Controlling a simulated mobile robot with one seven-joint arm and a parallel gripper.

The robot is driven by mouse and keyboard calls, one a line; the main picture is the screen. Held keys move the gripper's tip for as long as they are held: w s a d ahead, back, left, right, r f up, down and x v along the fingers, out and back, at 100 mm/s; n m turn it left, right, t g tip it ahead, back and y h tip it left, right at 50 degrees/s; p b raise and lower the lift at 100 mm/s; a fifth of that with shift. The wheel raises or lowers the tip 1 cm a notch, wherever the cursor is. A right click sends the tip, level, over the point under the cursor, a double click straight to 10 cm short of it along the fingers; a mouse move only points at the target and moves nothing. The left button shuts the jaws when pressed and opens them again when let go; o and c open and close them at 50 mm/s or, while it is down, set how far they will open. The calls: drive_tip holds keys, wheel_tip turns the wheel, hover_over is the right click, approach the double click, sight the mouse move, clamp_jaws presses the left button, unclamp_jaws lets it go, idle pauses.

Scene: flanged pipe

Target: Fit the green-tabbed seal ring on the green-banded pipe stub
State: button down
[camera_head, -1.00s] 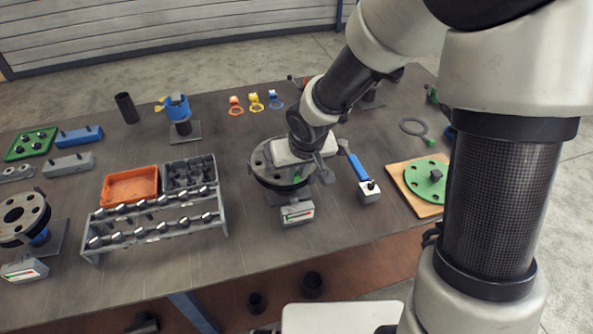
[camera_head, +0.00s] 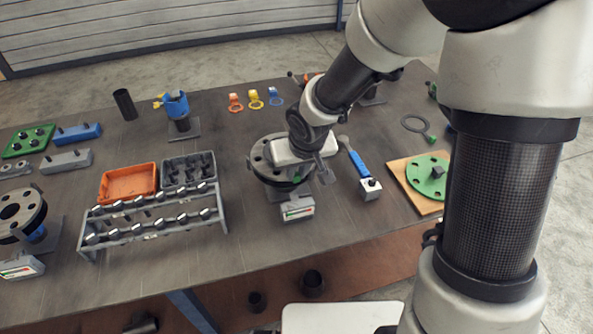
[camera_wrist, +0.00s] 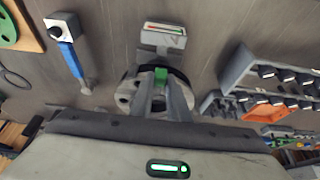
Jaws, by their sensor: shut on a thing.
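My gripper (camera_wrist: 161,82) is shut on a small green tab (camera_wrist: 161,75) in the wrist view. This looks like the tab of the seal ring; the ring itself is mostly hidden by my fingers. Just behind the tab is a grey flanged pipe stub (camera_wrist: 124,98) with bolt holes and a dark edge. In the head view this flange (camera_head: 258,163) stands mid-table, with my gripper (camera_head: 326,174) at its right side. I cannot see a green band on the stub, nor tell whether ring and stub touch.
A small readout box (camera_head: 298,208) stands before the flange. A blue-handled tool (camera_head: 358,164) and a green disc on a board (camera_head: 421,172) lie to the right. A larger green-tabbed dark ring (camera_head: 404,122) lies behind them. A rack (camera_head: 150,228) and orange tray (camera_head: 128,183) stand left.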

drive_tip(key=shift+f+b, duration=0.4)
drive_tip(key=shift+f, duration=0.05)
drive_tip(key=c, duration=1.6)
unclamp_jaws()
drive_tip(key=shift+r, duration=0.15)
drive_tip(key=w+p+v, duration=0.1)
drive_tip(key=p+v, duration=0.1)
drive_tip(key=v, duration=0.6)
drive_tip(key=w+a+r+p+v, duration=0.1)
drive_tip(key=p+v, duration=0.2)
drive_tip(key=v, duration=0.6)
drive_tip(key=w+p+v, duration=0.1)
drive_tip(key=p+v, duration=0.2)
drive_tip(key=v, duration=0.5)
drive_tip(key=shift+a+r, duration=0.15)
drive_tip(key=shift+r, duration=0.4)
